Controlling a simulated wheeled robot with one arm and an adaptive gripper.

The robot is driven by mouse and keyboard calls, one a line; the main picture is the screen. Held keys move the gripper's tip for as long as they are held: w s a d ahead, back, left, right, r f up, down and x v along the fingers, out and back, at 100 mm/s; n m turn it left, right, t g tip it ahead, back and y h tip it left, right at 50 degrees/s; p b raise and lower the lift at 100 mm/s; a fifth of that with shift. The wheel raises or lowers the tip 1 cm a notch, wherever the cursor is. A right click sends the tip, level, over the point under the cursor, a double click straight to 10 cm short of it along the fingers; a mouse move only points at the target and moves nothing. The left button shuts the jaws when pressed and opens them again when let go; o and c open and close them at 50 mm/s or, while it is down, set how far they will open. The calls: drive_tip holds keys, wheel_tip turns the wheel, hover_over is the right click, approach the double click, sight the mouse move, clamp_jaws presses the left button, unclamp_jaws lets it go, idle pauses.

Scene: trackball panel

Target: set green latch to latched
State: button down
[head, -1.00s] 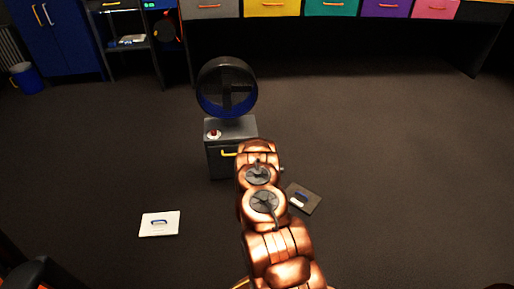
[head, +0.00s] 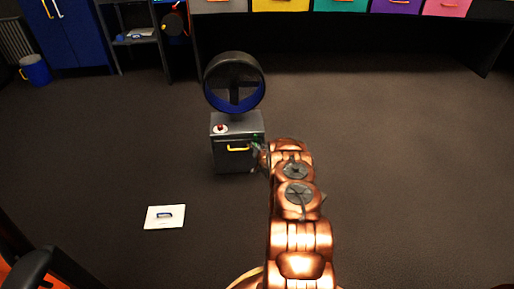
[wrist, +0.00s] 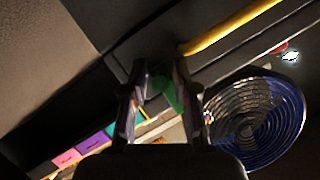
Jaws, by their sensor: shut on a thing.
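A green latch (wrist: 165,88) sits between the two fingers of my gripper (wrist: 156,80) in the wrist view, and the fingers are shut on it. In the head view a small green bit of the latch (head: 257,137) shows at the upper right of the grey cabinet (head: 230,160). My gripper (head: 262,153) is at the cabinet's right side there, partly hidden by my copper arm. The latch's exact position is hard to tell because the fingers cover part of it.
The cabinet has a yellow handle (head: 238,149), a red button (head: 221,128) and a round black-and-blue fan (head: 234,82) on top. A white plate (head: 165,217) lies on the floor at left. Coloured drawers (head: 340,5) line the back. The floor at right is clear.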

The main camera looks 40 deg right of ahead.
drive_tip(key=shift+w+d+r+m, duration=0.1)
drive_tip(key=shift+w+r+m, duration=0.05)
drive_tip(key=shift+r+m, duration=0.15)
idle(0.4)
drive_tip(key=c, duration=1.2)
unclamp_jaws()
drive_tip(key=shift+o, duration=0.3)
drive_tip(key=shift+f, duration=0.1)
drive_tip(key=v, duration=1.2)
